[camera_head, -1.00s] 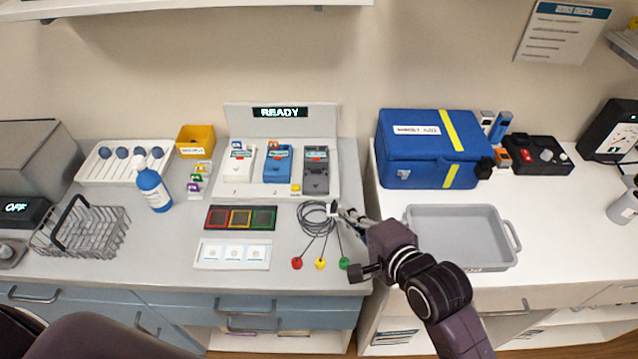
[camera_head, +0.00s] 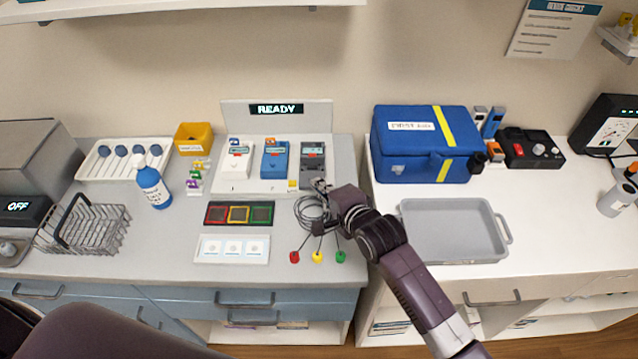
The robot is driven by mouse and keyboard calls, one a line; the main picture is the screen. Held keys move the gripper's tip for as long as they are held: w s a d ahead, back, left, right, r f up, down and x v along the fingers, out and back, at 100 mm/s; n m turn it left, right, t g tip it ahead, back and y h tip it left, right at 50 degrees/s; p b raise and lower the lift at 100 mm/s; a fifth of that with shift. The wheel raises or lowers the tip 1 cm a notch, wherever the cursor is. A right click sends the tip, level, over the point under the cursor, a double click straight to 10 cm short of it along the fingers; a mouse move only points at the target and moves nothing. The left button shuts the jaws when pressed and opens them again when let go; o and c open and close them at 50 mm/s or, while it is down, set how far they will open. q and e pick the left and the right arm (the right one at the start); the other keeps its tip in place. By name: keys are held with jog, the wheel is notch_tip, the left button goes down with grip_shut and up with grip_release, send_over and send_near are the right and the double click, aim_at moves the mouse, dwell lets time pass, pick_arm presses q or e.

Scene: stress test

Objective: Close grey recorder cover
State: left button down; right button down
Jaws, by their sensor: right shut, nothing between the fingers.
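The grey recorder (camera_head: 313,163) stands in the right slot of the white station (camera_head: 245,187) under the READY display. It has a small screen at its top; whether its cover is open or closed is too small to tell. My right gripper (camera_head: 318,184) is shut and empty, its tips at the lower front edge of the grey recorder. I cannot tell whether they touch it. My left gripper is out of view.
White (camera_head: 237,162) and blue (camera_head: 275,163) recorders stand left of the grey one. Coiled cables (camera_head: 308,213) with red, yellow and green ends lie below. A blue case (camera_head: 405,165) and grey tray (camera_head: 450,255) are to the right.

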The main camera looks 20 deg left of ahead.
aim_at(320, 174)
jog(key=shift+w, duration=0.1)
dwell(0.3)
jog(key=w, duration=0.2)
jog(key=w+a+b, duration=0.1)
jog(key=w+b, duration=0.1)
jog(key=w, duration=0.1)
jog(key=shift+w+a+f, duration=0.1)
jog(key=shift+w+a, duration=0.2)
jog(key=shift+a, duration=0.1)
jog(key=shift+s+d, duration=0.1)
